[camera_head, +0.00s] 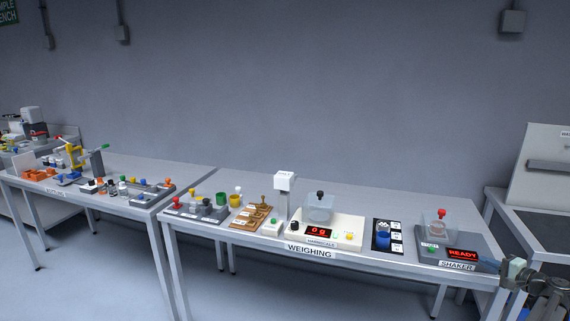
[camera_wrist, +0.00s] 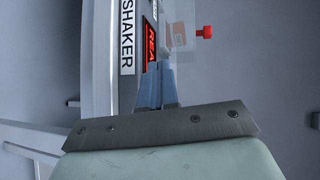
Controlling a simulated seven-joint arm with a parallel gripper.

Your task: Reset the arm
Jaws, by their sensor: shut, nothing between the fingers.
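My gripper (camera_head: 487,262) is at the right end of the weighing table in the head view, by the front edge near the shaker. In the wrist view my gripper (camera_wrist: 157,88) shows its blue fingers together, with nothing seen between them. The shaker (camera_head: 445,249) is a grey unit with a red "READY" display, a clear box and a red knob on top. It also shows sideways beyond the fingertips in the wrist view (camera_wrist: 168,15). I cannot tell whether the fingers touch it; no contact is visible.
A second table (camera_head: 90,200) stands left. A grey bench (camera_head: 530,210) stands at the right.

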